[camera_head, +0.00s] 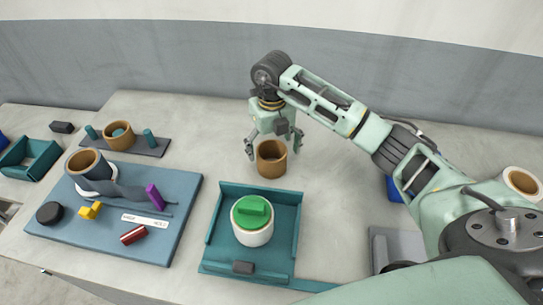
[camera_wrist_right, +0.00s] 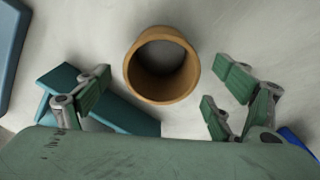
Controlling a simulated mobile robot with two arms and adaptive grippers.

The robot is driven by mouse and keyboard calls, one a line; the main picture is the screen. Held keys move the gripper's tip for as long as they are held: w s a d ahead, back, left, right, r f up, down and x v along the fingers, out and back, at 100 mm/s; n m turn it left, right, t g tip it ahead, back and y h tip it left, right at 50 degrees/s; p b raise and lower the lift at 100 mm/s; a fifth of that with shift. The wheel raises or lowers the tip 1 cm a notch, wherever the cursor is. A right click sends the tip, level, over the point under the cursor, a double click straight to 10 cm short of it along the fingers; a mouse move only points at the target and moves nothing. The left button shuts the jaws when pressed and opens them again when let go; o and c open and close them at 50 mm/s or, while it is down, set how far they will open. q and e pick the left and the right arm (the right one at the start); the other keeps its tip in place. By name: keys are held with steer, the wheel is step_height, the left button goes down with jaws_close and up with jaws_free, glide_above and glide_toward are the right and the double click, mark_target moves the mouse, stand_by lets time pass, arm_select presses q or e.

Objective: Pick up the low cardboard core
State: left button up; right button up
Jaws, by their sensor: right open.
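A short brown cardboard core (camera_head: 271,160), an open hollow cylinder, stands upright on the pale table behind the teal tray. My right gripper (camera_head: 272,146) is above and just behind it, fingers spread wide and pointing down. In the right wrist view the core (camera_wrist_right: 161,92) shows its open top and hollow inside, with the fingers of the right gripper (camera_wrist_right: 163,84) on either side and clear of it. Nothing is held. My left gripper is not in view.
A teal tray (camera_head: 209,253) holds a white roll with a green block on top. Another core (camera_head: 119,143) stands on a pegged grey base (camera_head: 152,152).

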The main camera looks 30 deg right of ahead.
steer(key=shift+s+a+f, duration=0.1)
steer(key=shift+s+f, duration=0.05)
steer(key=shift+f, duration=0.2)
steer(key=f, duration=0.1)
steer(key=f+p, duration=0.1)
steer(key=f, duration=0.1)
steer(key=f+p, duration=0.1)
steer(key=shift+w+f, duration=0.25)
steer(key=shift+f, duration=0.3)
steer(key=shift+c, duration=0.5)
steer(key=c, duration=1.1)
